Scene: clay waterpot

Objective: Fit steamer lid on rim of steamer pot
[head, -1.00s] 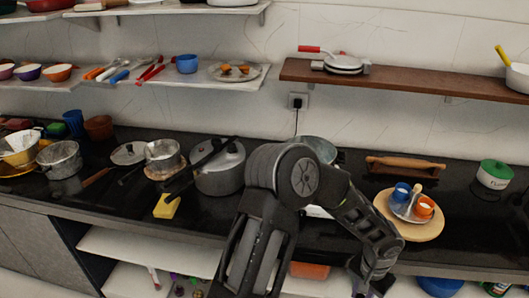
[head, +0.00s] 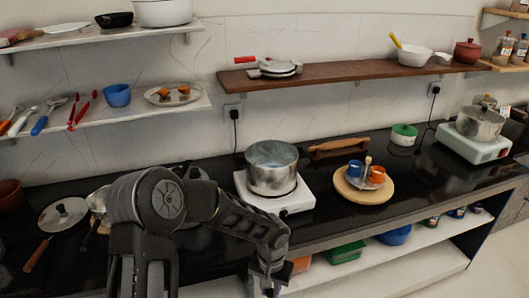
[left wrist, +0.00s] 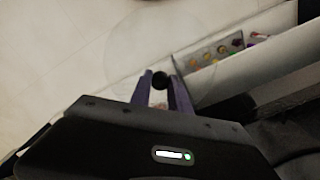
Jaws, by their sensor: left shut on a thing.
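My left gripper (left wrist: 160,88) has purple fingers shut on the black knob of a clear round lid (left wrist: 150,35), seen faintly in the left wrist view. In the head view my left gripper (head: 272,283) hangs low at the bottom, in front of the counter edge; the lid cannot be made out there. An open grey metal pot (head: 272,182) stands on a white burner, behind and above the gripper. Another metal pot (head: 480,124) stands on a white cooker at the far right, with something on top. I cannot tell which is the steamer pot. My right gripper is out of view.
A round wooden board (head: 345,190) with two cups is right of the open pot. A rolling pin (head: 338,148) and a green-lidded pot (head: 404,134) lie behind. The counter (head: 425,180) is clear toward the right cooker. A lower shelf (head: 405,265) holds boxes and bowls.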

